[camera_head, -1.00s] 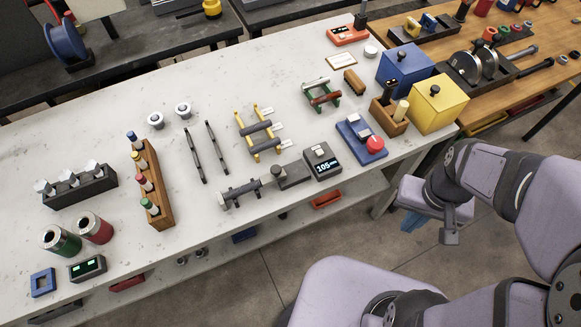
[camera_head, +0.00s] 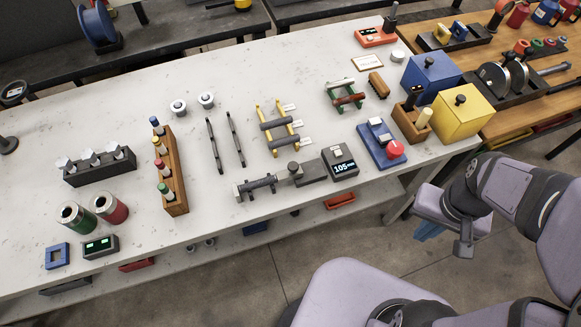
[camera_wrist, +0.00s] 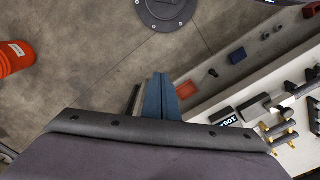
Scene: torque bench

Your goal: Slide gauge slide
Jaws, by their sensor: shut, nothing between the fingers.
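The slide gauge lies along the front edge of the pale bench, with a dark display box (camera_head: 341,164) reading about 105 mm at its right end. Left of the box are a dark block and a small round-topped slide piece (camera_head: 294,170). A dark bar with cross jaws (camera_head: 256,187) lies at the left end. My gripper (camera_head: 427,232) is off the bench's front edge, to the right of the gauge, partly hidden behind my arm. In the wrist view its blue fingers (camera_wrist: 158,97) are shut and empty, and the gauge display (camera_wrist: 223,117) is at the right.
A blue base with a red button (camera_head: 394,149) stands right of the gauge, near the edge. Yellow and green racks (camera_head: 277,128) stand behind it. A wooden bottle rack (camera_head: 170,176) is to the left. Blue and yellow boxes (camera_head: 463,112) stand at the right end.

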